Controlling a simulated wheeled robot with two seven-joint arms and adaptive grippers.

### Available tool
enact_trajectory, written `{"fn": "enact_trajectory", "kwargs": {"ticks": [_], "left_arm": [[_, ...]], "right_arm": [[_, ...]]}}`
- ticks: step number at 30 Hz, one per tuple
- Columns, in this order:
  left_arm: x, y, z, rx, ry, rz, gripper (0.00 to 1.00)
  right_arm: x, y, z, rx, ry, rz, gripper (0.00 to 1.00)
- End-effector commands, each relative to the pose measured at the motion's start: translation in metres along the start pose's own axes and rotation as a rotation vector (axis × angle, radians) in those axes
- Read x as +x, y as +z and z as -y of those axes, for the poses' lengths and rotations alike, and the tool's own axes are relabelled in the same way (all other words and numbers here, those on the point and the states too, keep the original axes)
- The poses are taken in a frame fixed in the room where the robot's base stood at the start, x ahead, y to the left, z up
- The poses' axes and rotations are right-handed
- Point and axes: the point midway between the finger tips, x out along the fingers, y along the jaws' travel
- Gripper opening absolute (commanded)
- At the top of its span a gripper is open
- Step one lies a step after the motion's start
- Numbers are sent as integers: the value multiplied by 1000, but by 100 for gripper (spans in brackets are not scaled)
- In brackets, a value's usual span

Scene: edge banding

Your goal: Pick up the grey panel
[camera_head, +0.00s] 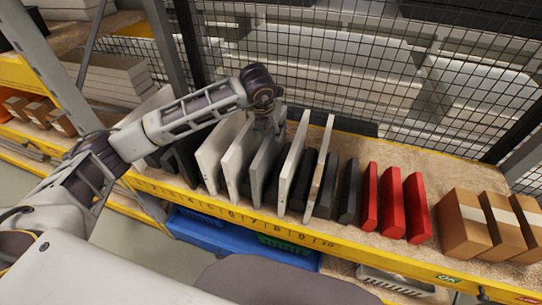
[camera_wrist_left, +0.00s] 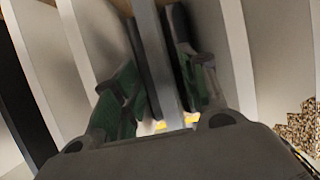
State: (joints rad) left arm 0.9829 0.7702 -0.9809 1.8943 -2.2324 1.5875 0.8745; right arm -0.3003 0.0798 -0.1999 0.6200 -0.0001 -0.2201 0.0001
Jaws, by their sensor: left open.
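The grey panel (camera_head: 263,168) stands upright on edge in a row of panels on the yellow-edged shelf, between paler panels. My left gripper (camera_head: 270,128) reaches down over its top edge. In the left wrist view the panel (camera_wrist_left: 161,60) runs between the two dark pads of my open left gripper (camera_wrist_left: 166,75), one finger on each side. A narrow gap seems to show beside the panel; whether a pad touches it I cannot tell. The fingertips are hidden in the head view. My right gripper is not in view.
White panels (camera_head: 213,158) stand close on the left and another white panel (camera_head: 291,168) on the right. Black and red pieces (camera_head: 391,200) and cardboard boxes (camera_head: 466,222) continue the row. A wire mesh (camera_head: 350,75) stands behind. A blue bin (camera_head: 215,232) sits below.

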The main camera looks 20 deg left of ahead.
Motion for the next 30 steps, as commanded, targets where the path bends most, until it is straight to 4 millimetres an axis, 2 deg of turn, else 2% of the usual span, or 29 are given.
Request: {"fn": "enact_trajectory", "kwargs": {"ticks": [4,10,26,30], "left_arm": [[14,0,-1,-1,1,-4,43],[33,1,-1,-1,-1,-2,43],[37,0,-1,0,-1,-1,43],[37,0,-1,0,-1,-1,26]], "right_arm": [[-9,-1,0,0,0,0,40],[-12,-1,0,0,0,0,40],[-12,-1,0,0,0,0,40],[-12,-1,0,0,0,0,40]]}}
